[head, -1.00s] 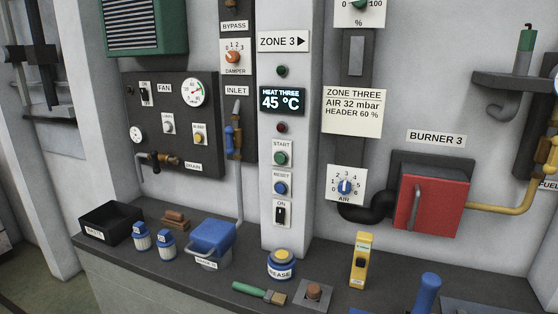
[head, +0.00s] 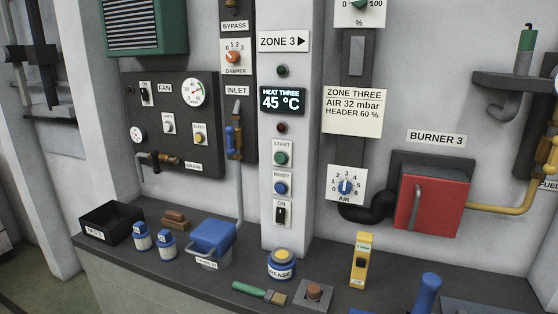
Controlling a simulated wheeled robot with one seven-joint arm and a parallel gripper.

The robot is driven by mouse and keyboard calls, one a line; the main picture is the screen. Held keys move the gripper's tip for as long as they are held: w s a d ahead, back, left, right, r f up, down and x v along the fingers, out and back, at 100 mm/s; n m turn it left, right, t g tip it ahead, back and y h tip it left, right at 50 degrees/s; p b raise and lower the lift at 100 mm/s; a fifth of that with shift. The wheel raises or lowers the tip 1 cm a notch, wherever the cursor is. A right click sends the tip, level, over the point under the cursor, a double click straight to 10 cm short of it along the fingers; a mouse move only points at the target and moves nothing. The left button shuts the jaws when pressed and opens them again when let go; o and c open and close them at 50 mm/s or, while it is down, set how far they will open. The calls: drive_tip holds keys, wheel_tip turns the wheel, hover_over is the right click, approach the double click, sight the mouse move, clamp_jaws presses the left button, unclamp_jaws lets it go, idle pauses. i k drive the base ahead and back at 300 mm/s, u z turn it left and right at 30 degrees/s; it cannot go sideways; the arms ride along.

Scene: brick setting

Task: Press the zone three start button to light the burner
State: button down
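The zone three start button (head: 281,158) is a green round button on a white plate marked START, on the white column in the middle of the head view. Above it are a dark red lamp (head: 282,128), a display (head: 282,100) reading HEAT THREE 45 °C, and a dark green lamp (head: 282,71) under the ZONE 3 sign (head: 284,41). Below it are a blue RESET button (head: 281,188) and a black ON switch (head: 281,215). The burner (head: 433,203) is a red box with a grey handle at the right, labelled BURNER 3. My gripper is not in view.
A dark ledge (head: 330,262) runs below the column. The space before the start button is clear.

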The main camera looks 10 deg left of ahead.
sight(280, 158)
drive_tip(key=u, duration=0.55)
drive_tip(key=k, duration=0.65)
drive_tip(key=u, duration=1.1)
drive_tip(key=i, duration=1.3)
drive_tip(key=z, duration=0.2)
